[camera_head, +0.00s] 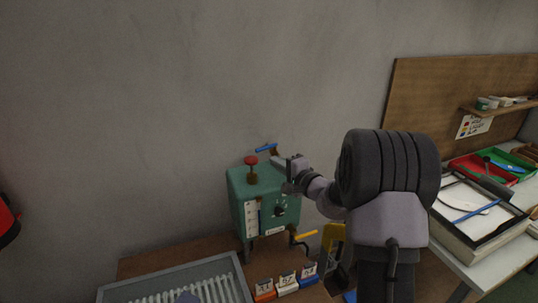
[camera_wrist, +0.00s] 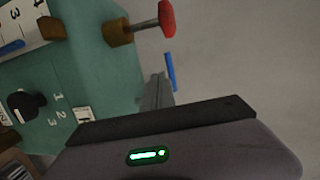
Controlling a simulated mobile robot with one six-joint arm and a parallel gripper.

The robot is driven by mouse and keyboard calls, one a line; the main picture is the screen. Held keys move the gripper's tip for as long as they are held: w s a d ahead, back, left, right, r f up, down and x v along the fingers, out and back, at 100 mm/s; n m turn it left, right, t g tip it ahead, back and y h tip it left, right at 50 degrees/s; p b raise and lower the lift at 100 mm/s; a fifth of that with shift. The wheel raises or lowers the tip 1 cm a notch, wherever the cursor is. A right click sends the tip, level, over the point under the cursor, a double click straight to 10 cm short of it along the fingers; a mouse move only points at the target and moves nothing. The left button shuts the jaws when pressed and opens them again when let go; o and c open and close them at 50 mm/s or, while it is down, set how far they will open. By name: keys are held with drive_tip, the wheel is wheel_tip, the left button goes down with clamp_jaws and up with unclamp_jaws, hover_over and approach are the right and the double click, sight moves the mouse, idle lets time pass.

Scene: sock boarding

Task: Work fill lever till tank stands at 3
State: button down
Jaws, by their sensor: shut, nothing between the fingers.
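The teal tank box (camera_head: 240,185) stands on a brown bench against the wall. A blue-handled lever (camera_head: 266,148) rises behind its top; its blue handle (camera_wrist: 171,72) also shows in the wrist view. A white gauge strip (camera_head: 251,217) is on the box front; in the wrist view the gauge (camera_wrist: 32,18) shows a 3 and a blue bar, cut off by the frame, so the level is unclear. My gripper (camera_head: 278,160) is shut and empty, just below and right of the blue handle. In the wrist view its fingers (camera_wrist: 157,92) appear close to the handle; contact is unclear.
A red knob (camera_head: 251,160) stands on the box top, left of my gripper. A black dial (camera_head: 281,211) and a yellow-handled lever (camera_head: 306,235) are lower down. A ribbed grey tray (camera_head: 238,275) and labelled bins (camera_head: 287,290) sit in front. The wall above is clear.

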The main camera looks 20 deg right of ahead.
drive_tip(key=shift+w+a+r, duration=0.15)
drive_tip(key=shift+w, duration=0.55)
drive_tip(key=shift+w+a+r, duration=0.1)
drive_tip(key=shift+w+a, duration=0.05)
drive_tip(key=shift+w, duration=0.6)
drive_tip(key=shift+w+a+r, duration=0.15)
drive_tip(key=shift+w, duration=0.55)
drive_tip(key=b, duration=0.1)
drive_tip(key=w+b, duration=0.1)
drive_tip(key=b, duration=0.1)
drive_tip(key=shift+w+a+f, duration=0.2)
drive_tip(key=shift+a+f, duration=0.05)
drive_tip(key=shift+a, duration=0.15)
drive_tip(key=shift+r+b, duration=0.15)
drive_tip(key=shift+b, duration=0.25)
drive_tip(key=shift+a+r, duration=0.1)
drive_tip(key=shift+r, duration=0.25)
